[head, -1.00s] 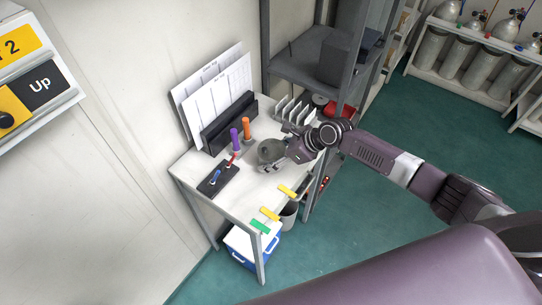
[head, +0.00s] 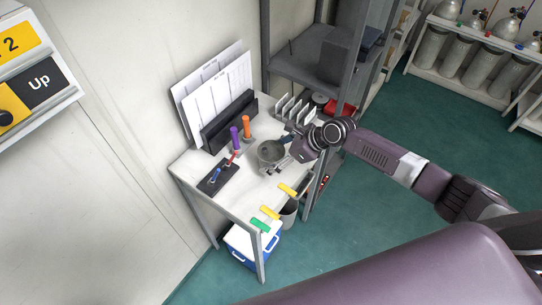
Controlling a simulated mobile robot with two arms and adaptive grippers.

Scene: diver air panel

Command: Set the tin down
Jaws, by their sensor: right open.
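A round grey tin (head: 271,153) stands on the white table (head: 238,203), near its middle. My right gripper (head: 278,165) is open just to the right of the tin, its fingers low by the tin's near side. I cannot tell whether a finger still touches the tin. My left gripper is not in view.
A purple (head: 234,138) and an orange handle (head: 247,127) stand behind the tin. A dark tray (head: 217,180) with small tools lies at left. Yellow tags (head: 287,190) and a green tag (head: 260,226) lie along the front edge. A white rack (head: 296,109) stands at the back right.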

